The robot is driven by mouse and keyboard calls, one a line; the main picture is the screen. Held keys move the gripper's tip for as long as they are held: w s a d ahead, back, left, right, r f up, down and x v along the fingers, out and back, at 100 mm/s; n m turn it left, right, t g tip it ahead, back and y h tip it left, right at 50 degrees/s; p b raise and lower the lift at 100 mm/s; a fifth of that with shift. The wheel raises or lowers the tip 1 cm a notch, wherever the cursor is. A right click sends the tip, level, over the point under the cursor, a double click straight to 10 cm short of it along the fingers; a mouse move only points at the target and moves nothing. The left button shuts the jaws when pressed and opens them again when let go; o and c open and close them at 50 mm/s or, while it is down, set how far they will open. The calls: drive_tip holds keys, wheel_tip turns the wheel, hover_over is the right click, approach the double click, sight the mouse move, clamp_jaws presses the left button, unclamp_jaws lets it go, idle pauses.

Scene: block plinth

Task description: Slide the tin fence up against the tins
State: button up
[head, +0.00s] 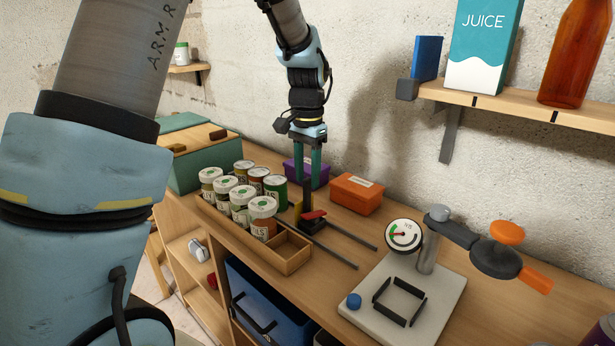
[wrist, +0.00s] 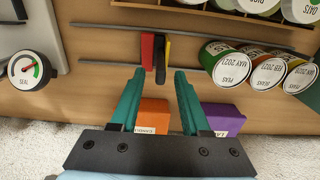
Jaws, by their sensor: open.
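The tin fence is a slider on two dark rails, with a yellow plate (head: 298,209), a red block (head: 313,215) and a black upright post (head: 307,193). In the wrist view the post (wrist: 161,62) stands between red and yellow parts. A row of tins (head: 275,187) stands on the yellow side. In the wrist view a gap of bare wood separates the yellow plate from the nearest tin (wrist: 230,64). My gripper (head: 307,184) is open above the fence, its fingers pointing down on either side of the post. In the wrist view its fingertips (wrist: 160,73) appear apart from the post.
A wooden tray (head: 290,253) of tins with an empty end compartment lies in front of the rails. Orange (head: 356,194) and purple (head: 292,170) boxes stand behind, near the wall. A scale with a dial (head: 403,235) stands to the right. The rails (head: 335,252) run clear toward it.

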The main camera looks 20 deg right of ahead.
drive_tip(key=shift+f, duration=0.85)
drive_tip(key=shift+c, duration=0.2)
clamp_jaws()
drive_tip(key=shift+w, duration=0.15)
idle(0.6)
